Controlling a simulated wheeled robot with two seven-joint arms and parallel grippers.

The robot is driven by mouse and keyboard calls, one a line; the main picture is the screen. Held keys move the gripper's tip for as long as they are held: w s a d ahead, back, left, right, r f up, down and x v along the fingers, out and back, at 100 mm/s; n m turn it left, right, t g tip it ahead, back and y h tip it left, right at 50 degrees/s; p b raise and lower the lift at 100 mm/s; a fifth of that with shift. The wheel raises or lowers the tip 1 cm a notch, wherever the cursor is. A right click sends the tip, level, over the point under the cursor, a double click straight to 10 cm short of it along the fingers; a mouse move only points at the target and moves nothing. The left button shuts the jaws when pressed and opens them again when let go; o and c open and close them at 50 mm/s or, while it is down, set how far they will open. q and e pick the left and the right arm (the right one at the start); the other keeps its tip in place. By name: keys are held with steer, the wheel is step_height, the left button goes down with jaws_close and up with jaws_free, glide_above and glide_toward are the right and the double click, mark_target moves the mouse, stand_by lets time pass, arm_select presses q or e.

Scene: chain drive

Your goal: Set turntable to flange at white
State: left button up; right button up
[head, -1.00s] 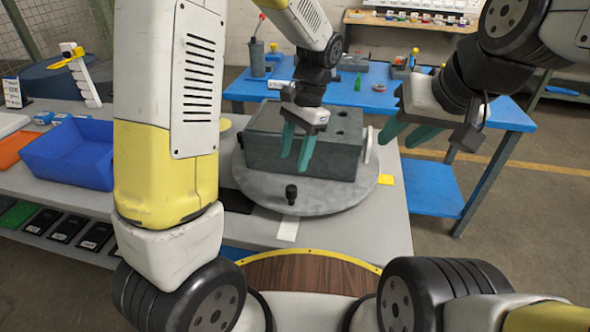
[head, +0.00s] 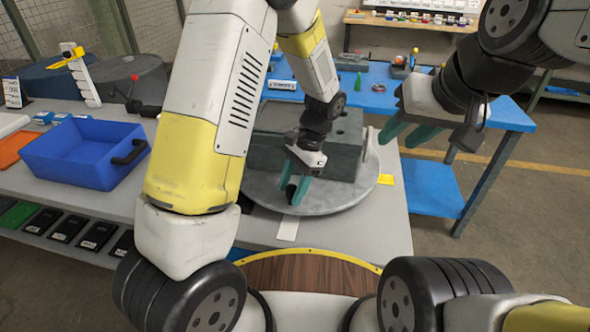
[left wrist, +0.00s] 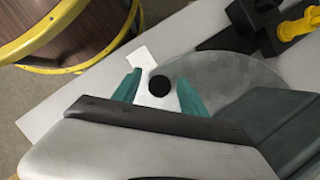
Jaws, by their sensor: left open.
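The grey round turntable (head: 345,194) carries a dark grey housing (head: 345,158) with a pale round flange (head: 369,144) on its right side. A white marker (head: 288,229) lies on the table in front of the turntable; it also shows in the left wrist view (left wrist: 142,58). A yellow marker (head: 385,179) lies at the right. My left gripper (head: 295,191) is open at the turntable's front edge. In the left wrist view, the turntable's black knob (left wrist: 159,86) appears between its two teal fingers; contact cannot be told. My right gripper (head: 405,137) is open and empty, right of the turntable.
A blue bin (head: 80,160) stands on the table at the left. A blue workbench (head: 380,97) stands behind, with small items on it. A round wooden top with a yellow rim (head: 310,270) is near my base.

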arm_select(q)
jaws_close()
stand_by(1.4)
